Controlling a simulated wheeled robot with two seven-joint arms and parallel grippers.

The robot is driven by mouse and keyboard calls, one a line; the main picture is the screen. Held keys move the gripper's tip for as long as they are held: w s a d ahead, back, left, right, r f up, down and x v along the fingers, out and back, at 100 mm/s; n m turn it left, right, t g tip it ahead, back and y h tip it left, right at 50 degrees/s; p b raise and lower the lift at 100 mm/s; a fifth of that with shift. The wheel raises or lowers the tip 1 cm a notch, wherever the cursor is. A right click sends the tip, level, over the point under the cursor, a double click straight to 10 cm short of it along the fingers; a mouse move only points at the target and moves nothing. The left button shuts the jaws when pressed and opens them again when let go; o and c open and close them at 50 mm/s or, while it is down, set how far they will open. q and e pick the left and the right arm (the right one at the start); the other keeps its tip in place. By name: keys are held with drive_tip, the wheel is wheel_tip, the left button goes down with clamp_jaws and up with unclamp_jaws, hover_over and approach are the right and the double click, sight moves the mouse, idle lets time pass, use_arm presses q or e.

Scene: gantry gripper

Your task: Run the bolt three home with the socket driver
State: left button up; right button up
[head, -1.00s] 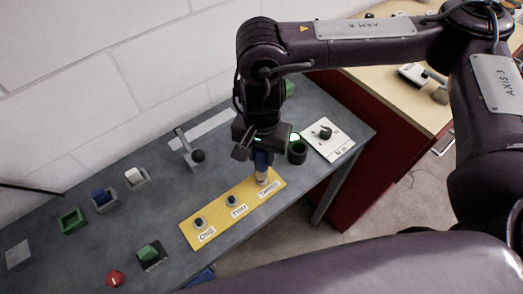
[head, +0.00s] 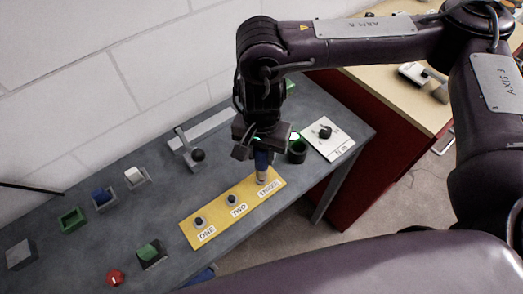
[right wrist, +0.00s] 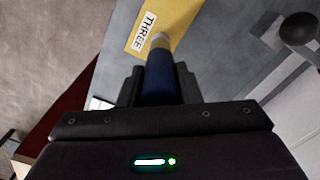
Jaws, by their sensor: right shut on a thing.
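My right gripper (head: 262,150) is shut on the socket driver (head: 261,163), which has a blue handle and a pale metal socket end. The driver points down at the THREE position of the yellow plate (head: 216,216), and its end hides bolt three. In the right wrist view the blue handle (right wrist: 160,78) sits between the fingers, with the socket over the plate beside the THREE label (right wrist: 144,33). I cannot tell how far the bolt is in. Bolt one (head: 199,222) and bolt two (head: 232,199) stand on the plate with dark heads. My left gripper is not in view.
A dark cup-like holder (head: 297,151) and a white panel with a black knob (head: 325,132) stand right of the gripper. A lever (head: 190,150) stands to its left.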

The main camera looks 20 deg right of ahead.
drive_tip(key=shift+f, duration=0.15)
drive_tip(key=shift+f+b, duration=0.6)
drive_tip(key=shift+b, duration=0.1)
drive_tip(key=shift+s+f+b, duration=0.1)
drive_tip(key=shift+f+b, duration=0.35)
drive_tip(key=shift+f, duration=0.05)
idle(2.0)
drive_tip(key=shift+r, duration=0.1)
wheel_tip(320, 180, up, 7)
drive_tip(key=p, duration=0.6)
drive_tip(key=shift+d, duration=0.1)
idle(0.4)
